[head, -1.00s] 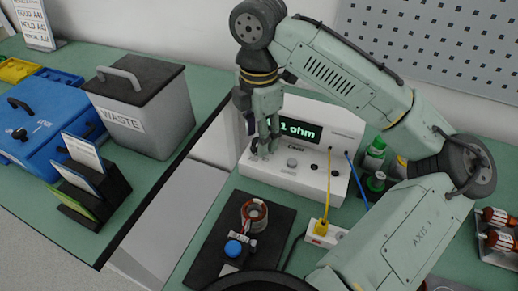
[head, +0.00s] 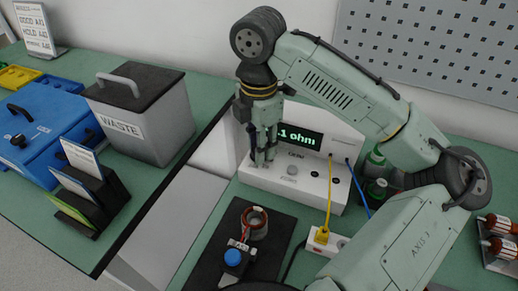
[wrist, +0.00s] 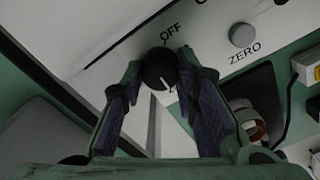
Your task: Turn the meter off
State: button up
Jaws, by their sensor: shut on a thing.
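The white meter (head: 291,187) stands on the green bench, and its display (head: 299,138) is lit in green, with "1 ohm" readable and its left end hidden behind my gripper. My gripper (head: 262,160) reaches down to the left part of the meter's front. In the wrist view my gripper (wrist: 162,72) is shut on a round black knob (wrist: 158,66), one finger on each side. The knob's white pointer mark faces down and slightly right in that view, away from the "OFF" label printed above it. The head view hides the knob behind my fingers.
A grey ZERO button (wrist: 242,35) is to the right of the knob. Yellow and blue leads run from the meter to a white socket strip (head: 318,243). A copper coil (head: 255,222) and a blue button (head: 232,257) sit on a black mat in front. A waste bin (head: 150,125) stands left.

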jog(key=n, duration=0.1)
jog(key=n+p, duration=0.1)
jog(key=shift+r+n, duration=0.25)
jog(key=shift+n, duration=0.05)
jog(key=n+p, duration=0.2)
jog(key=n, duration=0.2)
jog(key=shift+f, duration=0.1)
jog(key=n+p, duration=0.1)
jog(key=n, duration=0.6)
jog(key=shift+f, duration=0.15)
jog(key=o, duration=0.8)
jog(key=shift+o, duration=0.2)
jog(key=shift+p, duration=0.3)
jog(key=shift+r+p, duration=0.6)
jog(key=shift+r, duration=2.45)
